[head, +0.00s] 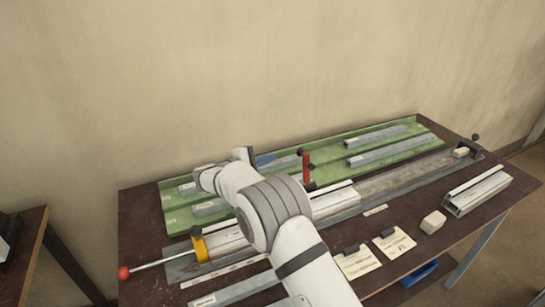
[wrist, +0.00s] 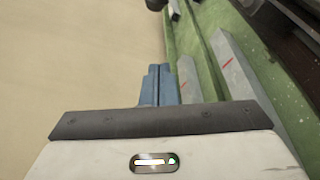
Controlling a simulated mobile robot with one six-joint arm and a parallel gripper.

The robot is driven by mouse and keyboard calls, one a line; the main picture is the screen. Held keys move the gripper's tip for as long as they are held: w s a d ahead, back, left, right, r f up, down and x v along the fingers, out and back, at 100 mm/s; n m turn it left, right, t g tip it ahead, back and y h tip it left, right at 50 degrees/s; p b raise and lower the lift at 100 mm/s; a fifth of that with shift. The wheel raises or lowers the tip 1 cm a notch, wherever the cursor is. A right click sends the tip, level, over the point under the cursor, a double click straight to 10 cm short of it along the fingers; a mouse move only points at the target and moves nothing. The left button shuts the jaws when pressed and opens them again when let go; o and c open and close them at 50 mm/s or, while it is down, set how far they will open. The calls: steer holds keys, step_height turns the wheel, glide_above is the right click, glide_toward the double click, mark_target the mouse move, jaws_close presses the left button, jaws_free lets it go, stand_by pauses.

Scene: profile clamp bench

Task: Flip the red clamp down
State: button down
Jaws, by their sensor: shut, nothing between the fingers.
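The red clamp (head: 307,166) stands on the bench in the head view, with its red arm upright and a dark knob at its top. It sits by the back edge of the long rail, at about the rail's middle. My gripper (head: 267,160), with blue fingers, is to the left of the red clamp in the head view, over the green tray and apart from the clamp. In the wrist view the fingers of my gripper (wrist: 160,72) are together, with nothing between them. I cannot make out the red clamp in the wrist view.
A green tray (head: 335,146) with grey bars lies along the back. A yellow clamp (head: 200,244) and a red-knobbed rod (head: 124,273) are at the left. A light profile (head: 477,190), a white block (head: 433,222) and paper cards (head: 358,262) lie on the right and front.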

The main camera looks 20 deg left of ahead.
mark_target(305, 167)
steer(key=w+d+p, duration=0.3)
steer(key=w+d, duration=0.2)
steer(key=d, duration=0.1)
steer(key=shift+d+r, duration=0.15)
steer(key=shift+r, duration=0.2)
steer(key=shift+s+b, duration=0.1)
steer(key=shift+b, duration=0.3)
steer(key=shift+b, duration=0.3)
